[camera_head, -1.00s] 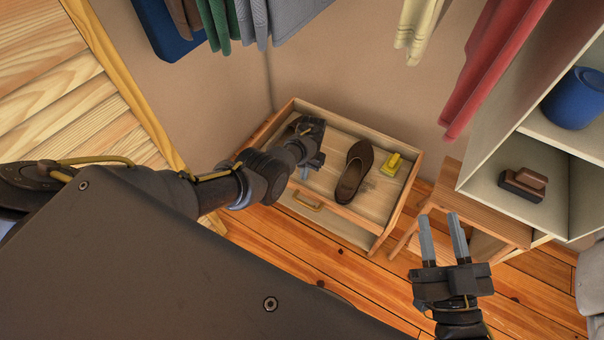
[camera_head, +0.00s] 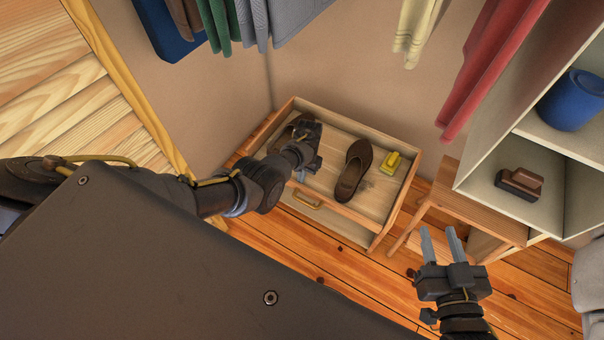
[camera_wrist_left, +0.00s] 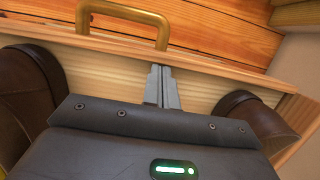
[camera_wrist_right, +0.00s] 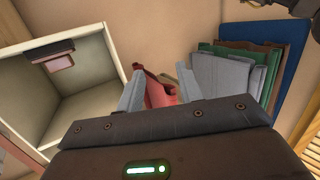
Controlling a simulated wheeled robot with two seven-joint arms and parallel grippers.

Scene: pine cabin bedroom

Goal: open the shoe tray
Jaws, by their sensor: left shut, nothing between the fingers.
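The shoe tray (camera_head: 375,225) is a pale wooden box on the floor, its inside visible from above. A brass handle (camera_head: 306,200) is on its front board, and the handle also shows in the left wrist view (camera_wrist_left: 124,10). A brown shoe (camera_head: 352,172) lies in the middle of it; a second brown shoe (camera_head: 280,140) is at the left, partly hidden by my left gripper. My left gripper (camera_wrist_left: 163,78) is shut and empty, its fingertips pointing at the inner side of the front board; contact cannot be told. My right gripper (camera_head: 440,236) is open and empty, to the right of the tray.
A yellow brush (camera_head: 391,162) lies in the tray. A wooden stool (camera_head: 480,212) and a white shelf (camera_head: 545,150) with a blue pot (camera_head: 573,99) and a brown brush (camera_head: 520,183) stand right. Clothes (camera_head: 490,60) hang above. Floor before the tray is clear.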

